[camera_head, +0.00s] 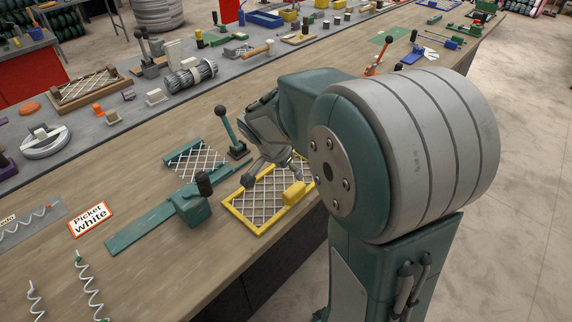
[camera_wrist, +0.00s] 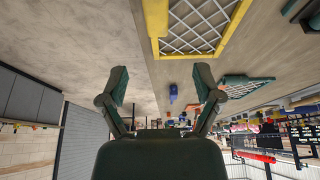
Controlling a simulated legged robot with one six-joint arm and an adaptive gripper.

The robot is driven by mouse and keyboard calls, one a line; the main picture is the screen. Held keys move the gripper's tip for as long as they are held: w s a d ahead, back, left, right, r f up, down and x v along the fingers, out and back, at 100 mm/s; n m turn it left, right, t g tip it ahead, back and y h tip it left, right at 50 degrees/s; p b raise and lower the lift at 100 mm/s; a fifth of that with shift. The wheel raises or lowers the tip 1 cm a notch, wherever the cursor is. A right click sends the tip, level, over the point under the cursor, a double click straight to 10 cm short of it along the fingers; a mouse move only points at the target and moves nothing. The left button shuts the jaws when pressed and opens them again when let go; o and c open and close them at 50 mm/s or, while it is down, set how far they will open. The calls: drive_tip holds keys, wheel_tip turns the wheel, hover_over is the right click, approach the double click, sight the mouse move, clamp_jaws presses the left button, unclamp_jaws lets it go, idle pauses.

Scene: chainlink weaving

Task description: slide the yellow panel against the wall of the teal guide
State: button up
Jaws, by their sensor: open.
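The yellow panel (camera_head: 243,221) is a yellow frame with wire mesh, lying flat at the bench's front edge. A raised yellow block (camera_head: 294,194) sits on its near right side. The teal guide (camera_head: 142,228) is a long flat bar to its left, with a teal block (camera_head: 194,210) and black knob. A narrow strip of bench seems to show between panel and guide. My gripper (camera_head: 271,174) is over the panel's far part, partly hidden by my arm. In the wrist view the panel (camera_wrist: 156,20) is at the top, and my gripper's fingers (camera_wrist: 162,84) are wide apart and empty.
A teal-edged mesh piece (camera_head: 195,160) and a black-knobbed lever (camera_head: 229,130) stand beyond the guide. A "Picket white" sign (camera_head: 90,219) and wire coils (camera_head: 88,285) are at left. Tools crowd the grey back strip.

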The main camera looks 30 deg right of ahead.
sight(298, 185)
drive_tip(key=shift+d+f, duration=0.1)
drive_tip(key=shift+f, duration=0.25)
drive_tip(key=x, duration=0.9)
drive_tip(key=shift+s+d, duration=0.1)
drive_tip(key=shift+f, duration=0.5)
clamp_jaws()
